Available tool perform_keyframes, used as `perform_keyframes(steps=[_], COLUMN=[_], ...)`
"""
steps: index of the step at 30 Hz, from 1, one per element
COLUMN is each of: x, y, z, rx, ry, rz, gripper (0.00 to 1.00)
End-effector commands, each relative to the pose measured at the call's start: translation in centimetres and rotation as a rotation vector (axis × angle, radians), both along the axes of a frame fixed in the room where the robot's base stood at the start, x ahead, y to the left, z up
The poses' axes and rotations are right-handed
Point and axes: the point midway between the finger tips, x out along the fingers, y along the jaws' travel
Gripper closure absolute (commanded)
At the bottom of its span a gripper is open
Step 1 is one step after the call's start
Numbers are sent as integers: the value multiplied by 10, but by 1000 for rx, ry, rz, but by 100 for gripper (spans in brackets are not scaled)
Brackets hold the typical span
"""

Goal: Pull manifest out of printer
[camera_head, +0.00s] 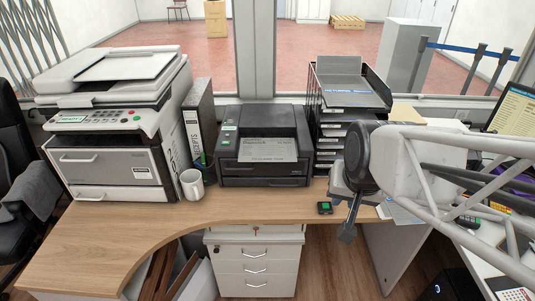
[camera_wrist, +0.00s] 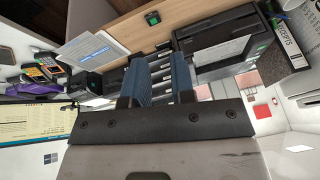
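The black printer (camera_head: 231,168) stands on the wooden desk, left of the tray rack. A white printed sheet, the manifest (camera_head: 268,149), lies in its front opening with its near edge showing. In the wrist view the printer (camera_wrist: 205,72) and the pale sheet (camera_wrist: 225,50) are at upper right, partly behind my gripper. My gripper (camera_head: 347,232) is at the desk's front edge, right of the printer and apart from it. In the wrist view my gripper (camera_wrist: 160,82) shows two blue fingers with a gap between them. Nothing is seen held.
A black tray rack (camera_head: 329,130) stands close to the printer's right. A white mug (camera_head: 192,185), a binder (camera_head: 200,118) and a large copier (camera_head: 110,120) are on its left. A small black-green device (camera_head: 324,207) lies in front. The desk (camera_head: 255,205) before the printer is mostly clear.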

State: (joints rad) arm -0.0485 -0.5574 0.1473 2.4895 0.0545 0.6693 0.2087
Motion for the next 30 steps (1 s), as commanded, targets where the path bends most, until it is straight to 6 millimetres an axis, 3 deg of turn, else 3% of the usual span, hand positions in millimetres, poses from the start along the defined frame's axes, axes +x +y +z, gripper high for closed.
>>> perform_keyframes(steps=[6,15,24,30], x=[65,139,193,215], y=[31,72,109,129], z=[-29,-71,-116,-148], rx=[138,357,595,760], ry=[-133,-311,-478,-590], rz=[-163,-404,-633,-767], gripper=[77,77,77,77])
